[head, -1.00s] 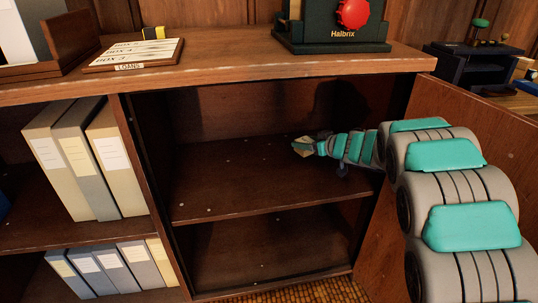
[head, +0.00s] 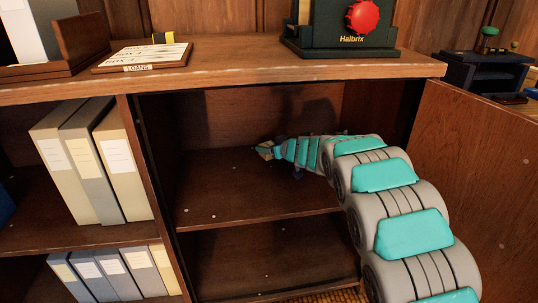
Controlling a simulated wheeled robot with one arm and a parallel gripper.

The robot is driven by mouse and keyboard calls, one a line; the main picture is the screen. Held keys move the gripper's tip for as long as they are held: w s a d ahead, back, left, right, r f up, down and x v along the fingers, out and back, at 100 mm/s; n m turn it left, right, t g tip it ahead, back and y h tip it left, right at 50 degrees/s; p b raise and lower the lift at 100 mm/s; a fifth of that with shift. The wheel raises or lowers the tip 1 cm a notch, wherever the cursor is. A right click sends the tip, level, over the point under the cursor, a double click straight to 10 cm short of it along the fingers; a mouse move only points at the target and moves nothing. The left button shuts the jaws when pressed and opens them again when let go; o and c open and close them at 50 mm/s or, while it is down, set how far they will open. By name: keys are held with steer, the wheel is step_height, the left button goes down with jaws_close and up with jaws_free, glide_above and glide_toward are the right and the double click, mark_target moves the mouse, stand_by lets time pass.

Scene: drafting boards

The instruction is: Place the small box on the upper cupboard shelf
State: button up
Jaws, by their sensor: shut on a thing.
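My gripper (head: 268,151) is inside the open cupboard, just above the back part of the upper shelf (head: 225,195). It is shut on a small tan box (head: 264,153), of which only a little shows at the tip of my arm. The box is at or close to the shelf surface; I cannot tell whether it touches. The rest of the upper shelf is bare. My arm reaches in from the right and hides the shelf's right side.
The lower shelf (head: 260,255) is empty. The cupboard door (head: 475,180) stands open at the right. A partition (head: 150,190) separates binders (head: 115,160) on the left. Above, the wooden top (head: 230,75) carries a loans board (head: 140,58) and a dark green device with a red knob (head: 345,25).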

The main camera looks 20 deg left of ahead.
steer(key=shift+f, duration=1.1)
steer(key=shift+f, duration=0.2)
steer(key=o, duration=1.4)
steer(key=shift+r, duration=0.15)
steer(key=shift+s+d+r, duration=0.1)
steer(key=shift+d, duration=0.05)
steer(key=v, duration=1.1)
steer(key=shift+s+d+r, duration=0.15)
steer(key=shift+d+r, duration=0.05)
steer(key=shift+d, duration=0.1)
